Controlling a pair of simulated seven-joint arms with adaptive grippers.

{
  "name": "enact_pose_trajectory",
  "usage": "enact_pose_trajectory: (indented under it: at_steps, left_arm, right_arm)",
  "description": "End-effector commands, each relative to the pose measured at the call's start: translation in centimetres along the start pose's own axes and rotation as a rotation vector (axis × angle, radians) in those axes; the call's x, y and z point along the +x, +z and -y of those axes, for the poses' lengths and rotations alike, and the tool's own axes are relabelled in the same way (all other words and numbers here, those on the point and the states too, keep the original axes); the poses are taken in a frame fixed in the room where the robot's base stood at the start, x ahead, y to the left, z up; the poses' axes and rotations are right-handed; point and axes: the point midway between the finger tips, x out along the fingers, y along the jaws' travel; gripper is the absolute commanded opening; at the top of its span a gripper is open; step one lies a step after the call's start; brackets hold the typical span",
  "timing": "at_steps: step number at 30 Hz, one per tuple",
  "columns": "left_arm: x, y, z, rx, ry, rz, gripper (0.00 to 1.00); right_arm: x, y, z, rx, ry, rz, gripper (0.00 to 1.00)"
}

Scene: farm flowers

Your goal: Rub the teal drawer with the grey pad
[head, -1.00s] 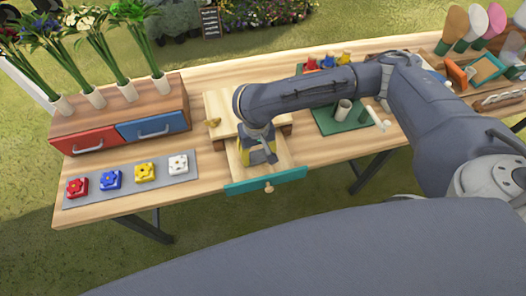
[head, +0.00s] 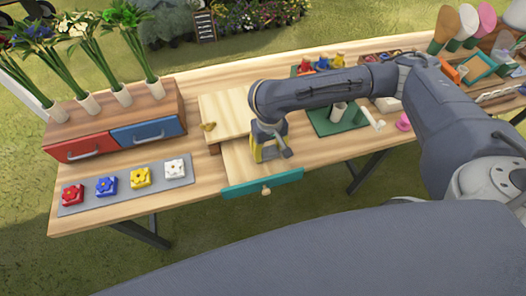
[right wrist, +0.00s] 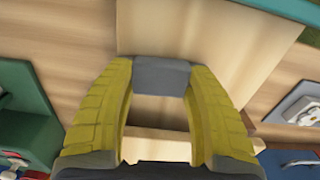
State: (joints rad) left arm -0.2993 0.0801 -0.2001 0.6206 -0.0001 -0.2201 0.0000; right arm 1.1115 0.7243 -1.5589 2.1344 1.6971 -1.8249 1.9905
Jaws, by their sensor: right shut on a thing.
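The teal drawer (head: 240,190) is pulled out from the light wooden box (head: 226,104), its pale inside facing up and a round knob on its front. In the right wrist view, a teal edge (right wrist: 285,9) shows at the top right. My right gripper (head: 270,155) is above the right part of the open drawer. It is shut on the grey pad (right wrist: 162,75), which sits between its yellow fingertips over pale wood. I cannot tell whether the pad touches the drawer. My left gripper is not in view.
A wooden chest with a red drawer (head: 80,148) and a blue drawer (head: 148,131) stands at left, holding plants. A grey mat (head: 128,182) with several flower blocks lies in front. A green tray (head: 325,122) is to the right of my right gripper.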

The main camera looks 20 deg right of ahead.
Motion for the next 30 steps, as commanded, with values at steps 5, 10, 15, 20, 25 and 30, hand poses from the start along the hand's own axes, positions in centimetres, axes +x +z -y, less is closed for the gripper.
enact_pose_trajectory:
  at_steps: [5, 10, 15, 20, 25, 30]
  left_arm:
    - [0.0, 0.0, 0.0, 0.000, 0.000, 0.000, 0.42]
    - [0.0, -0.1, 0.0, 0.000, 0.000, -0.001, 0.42]
    - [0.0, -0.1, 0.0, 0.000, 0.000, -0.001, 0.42]
    - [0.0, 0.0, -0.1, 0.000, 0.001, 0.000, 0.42]
    - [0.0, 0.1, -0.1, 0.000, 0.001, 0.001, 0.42]
    - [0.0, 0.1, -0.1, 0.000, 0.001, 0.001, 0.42]
  right_arm:
    - [0.0, 0.0, -1.2, -0.006, 0.001, 0.001, 0.26]
    - [0.0, -0.1, 0.1, -0.013, -0.001, 0.000, 0.26]
    - [0.0, -0.1, 1.4, -0.009, -0.001, 0.000, 0.26]
    - [0.0, -0.2, 2.7, -0.005, -0.001, 0.000, 0.26]
    - [0.0, -0.2, 4.1, -0.002, -0.001, 0.000, 0.26]
    - [0.0, -0.3, 5.5, 0.001, -0.001, 0.000, 0.26]
